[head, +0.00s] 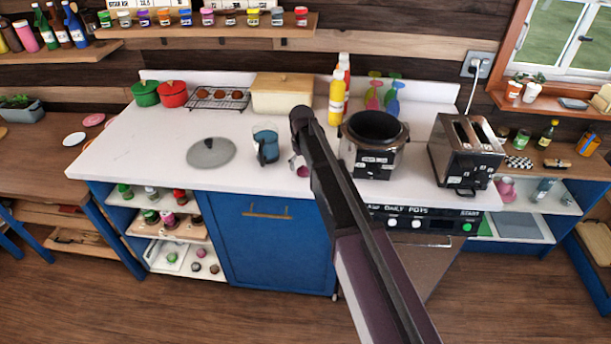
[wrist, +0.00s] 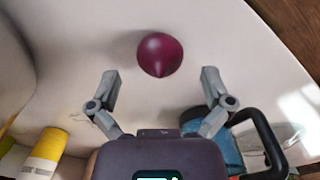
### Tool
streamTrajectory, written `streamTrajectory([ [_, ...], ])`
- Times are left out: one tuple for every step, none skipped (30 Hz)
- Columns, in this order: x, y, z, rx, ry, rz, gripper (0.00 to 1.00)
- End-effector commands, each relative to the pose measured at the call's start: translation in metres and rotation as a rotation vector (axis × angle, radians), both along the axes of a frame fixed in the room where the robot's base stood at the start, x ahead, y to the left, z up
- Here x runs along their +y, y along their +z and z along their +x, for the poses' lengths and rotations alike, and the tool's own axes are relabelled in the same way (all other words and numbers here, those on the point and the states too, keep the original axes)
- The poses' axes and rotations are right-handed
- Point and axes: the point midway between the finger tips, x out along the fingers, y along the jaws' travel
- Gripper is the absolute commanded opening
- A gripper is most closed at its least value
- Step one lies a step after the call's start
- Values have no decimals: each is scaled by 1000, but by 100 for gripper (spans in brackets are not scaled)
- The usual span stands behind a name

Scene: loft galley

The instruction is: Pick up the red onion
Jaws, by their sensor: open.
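The red onion (wrist: 160,54) lies on the white counter, dark purple-red and rounded with a small pointed tip. In the head view a small part of the red onion (head: 303,172) shows beside my arm's end, between the blue cup and the black pot. My gripper (wrist: 160,77) is open and empty in the wrist view, with its fingers spread to either side below the onion. The onion lies just beyond the fingertips, roughly centred between them. In the head view my gripper (head: 296,158) is mostly hidden by my own arm.
A blue cup (head: 265,144) stands left of the gripper, and a black-and-steel cooker (head: 372,158) stands right. A yellow bottle (head: 336,98) is behind. A grey lid (head: 211,152) lies farther left. The counter's front edge is close to the onion; counter around the onion is clear.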

Motion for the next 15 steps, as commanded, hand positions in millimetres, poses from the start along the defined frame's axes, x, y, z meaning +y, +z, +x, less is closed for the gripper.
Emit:
streamTrajectory([
  [0,-8,0,0,0,0,100],
  [0,-11,0,0,0,0,100],
  [0,-14,0,0,0,0,100],
  [0,-16,0,0,0,0,100],
  [0,-18,0,0,0,0,100],
  [0,-20,0,0,0,0,100],
  [0,-21,0,0,0,0,100],
  [0,-22,1,0,0,0,100],
  [0,-24,0,0,0,0,100],
  [0,-24,1,0,0,0,100],
  [0,-25,1,0,0,0,100],
  [0,-25,1,0,0,0,100],
  [0,-26,1,0,0,0,100],
  [0,-26,1,0,0,0,100],
  [0,-25,1,0,0,0,100],
])
